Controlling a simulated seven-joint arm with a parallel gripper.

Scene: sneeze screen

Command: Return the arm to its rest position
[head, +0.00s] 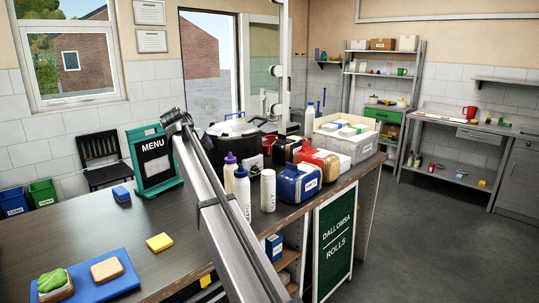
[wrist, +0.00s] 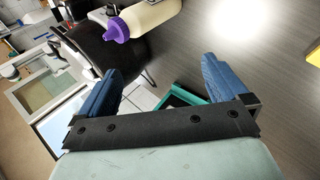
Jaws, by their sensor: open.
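My gripper (wrist: 160,68) shows in the wrist view as two blue fingers standing wide apart on a dark bar. Nothing is held between them. Beyond the fingertips, a squeeze bottle with a purple cap (wrist: 116,30) lies across the top of the wrist view, apart from the fingers. Part of a teal frame (wrist: 180,100) shows between and behind the fingers. In the head view I cannot make out the gripper fingers clearly. A long grey metal beam (head: 228,235) crosses the middle of that view and hides part of the counter.
A white post (head: 284,60) rises behind. The grey floor at right is clear.

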